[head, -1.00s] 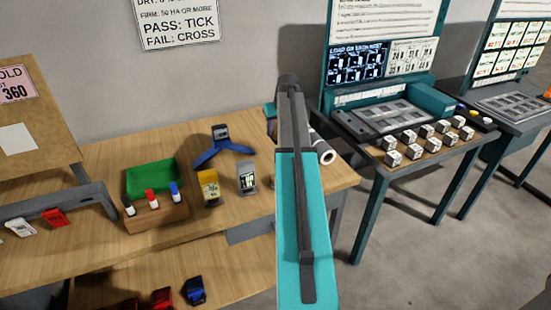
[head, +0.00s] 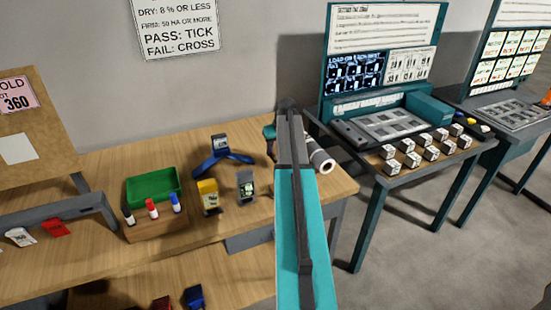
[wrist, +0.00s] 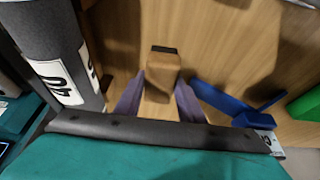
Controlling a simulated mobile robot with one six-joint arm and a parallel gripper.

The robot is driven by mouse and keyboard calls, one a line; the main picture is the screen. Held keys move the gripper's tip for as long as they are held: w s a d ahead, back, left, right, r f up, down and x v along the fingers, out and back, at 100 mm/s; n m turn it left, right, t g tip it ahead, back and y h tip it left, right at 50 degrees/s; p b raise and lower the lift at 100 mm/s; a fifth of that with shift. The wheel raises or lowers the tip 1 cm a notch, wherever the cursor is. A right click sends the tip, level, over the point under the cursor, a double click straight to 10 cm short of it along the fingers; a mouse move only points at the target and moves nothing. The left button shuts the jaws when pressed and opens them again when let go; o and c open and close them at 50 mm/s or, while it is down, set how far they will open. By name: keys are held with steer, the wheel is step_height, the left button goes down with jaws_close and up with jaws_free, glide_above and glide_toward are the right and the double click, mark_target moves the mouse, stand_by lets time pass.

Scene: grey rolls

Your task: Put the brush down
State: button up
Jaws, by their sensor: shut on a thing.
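The brush (wrist: 163,62) is a brown wooden block with a dark end, seen in the wrist view. My gripper (wrist: 161,84) is shut on it, with one purple-grey finger on each side. The brush is over the wooden bench top (wrist: 215,55); I cannot tell whether it touches the wood.
A grey roll (head: 320,155) with a white label (wrist: 60,83) lies close left of the gripper in the wrist view. A blue stand (wrist: 225,100) and a green tray (head: 153,187) are on the other side. Bare wood lies around the brush.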

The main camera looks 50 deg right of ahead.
steer(key=shift+f+p, duration=0.65)
steer(key=shift+f, duration=1.7)
steer(key=o, duration=1.1)
steer(key=shift+f, duration=0.15)
steer(key=b+v, duration=0.3)
steer(key=v, duration=1)
steer(key=shift+r, duration=0.4)
